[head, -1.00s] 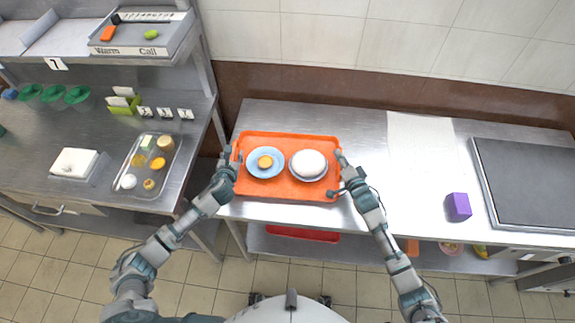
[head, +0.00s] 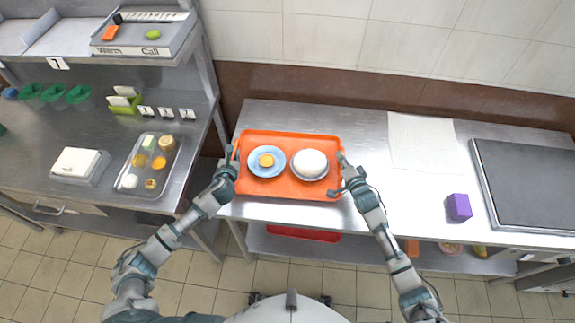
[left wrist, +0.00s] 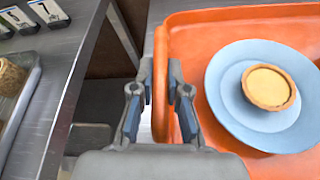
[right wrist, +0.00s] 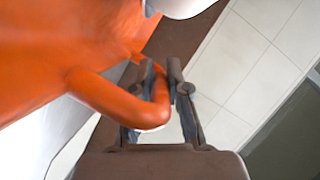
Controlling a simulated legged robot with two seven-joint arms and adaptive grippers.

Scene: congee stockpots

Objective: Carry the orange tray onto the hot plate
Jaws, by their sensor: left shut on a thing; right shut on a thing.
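The orange tray (head: 285,187) is at the left end of the steel counter, with a blue plate holding a tart (head: 266,160) and a bowl with a white rounded top (head: 309,164) on it. My left gripper (head: 234,160) is shut on the tray's left rim; the left wrist view shows its fingers (left wrist: 160,85) around that rim. My right gripper (head: 343,168) is shut on the right rim, also seen in the right wrist view (right wrist: 165,85). The hot plate, a dark flat slab (head: 530,183), is at the counter's far right. I cannot tell whether the tray is off the counter.
A purple cube (head: 459,207) stands just left of the hot plate, near the front edge. A white cloth (head: 422,140) lies between tray and hot plate. A steel side table (head: 60,125) with a small food tray (head: 135,180) is to the left.

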